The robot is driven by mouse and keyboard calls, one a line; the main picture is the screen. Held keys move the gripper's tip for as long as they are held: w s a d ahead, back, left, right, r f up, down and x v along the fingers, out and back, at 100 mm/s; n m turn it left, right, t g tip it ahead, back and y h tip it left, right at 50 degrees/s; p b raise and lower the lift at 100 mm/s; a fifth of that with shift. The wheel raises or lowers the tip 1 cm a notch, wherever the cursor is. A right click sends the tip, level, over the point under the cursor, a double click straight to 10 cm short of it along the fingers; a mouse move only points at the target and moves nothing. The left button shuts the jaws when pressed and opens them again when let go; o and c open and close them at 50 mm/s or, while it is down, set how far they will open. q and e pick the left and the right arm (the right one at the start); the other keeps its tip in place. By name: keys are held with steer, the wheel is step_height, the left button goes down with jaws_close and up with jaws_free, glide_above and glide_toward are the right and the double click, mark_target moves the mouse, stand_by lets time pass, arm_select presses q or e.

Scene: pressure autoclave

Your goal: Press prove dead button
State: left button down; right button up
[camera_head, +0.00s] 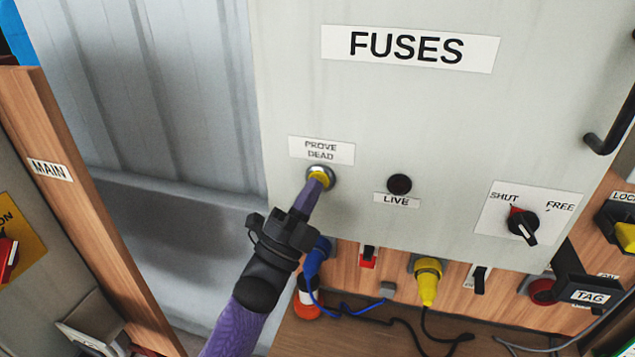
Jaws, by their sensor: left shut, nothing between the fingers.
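The prove dead button (322,173) is a yellow button in a metal ring on the grey fuse panel (440,120), just under the PROVE DEAD label (321,150). My left gripper (314,185) is shut and empty, and its tip overlaps the lower part of the button. The tip seems to touch the button; I cannot tell whether the button is pushed in. My left arm comes up from the bottom of the picture. My right gripper is not in view.
A dark LIVE lamp (399,184) sits right of the button. A rotary SHUT/FREE switch (523,224) is farther right, and a black handle (611,128) juts out at the right edge. Below hang a yellow plug (428,280) and a blue connector (316,258) with cables.

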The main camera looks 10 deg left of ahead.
arm_select(q)
steer(key=shift+s, duration=0.1)
steer(key=shift+s+p, duration=0.55)
steer(key=shift+s, duration=0.2)
steer(key=s+p, duration=0.2)
steer(key=s, duration=0.3)
steer(key=shift+a+p, duration=0.15)
steer(key=shift+p, duration=0.15)
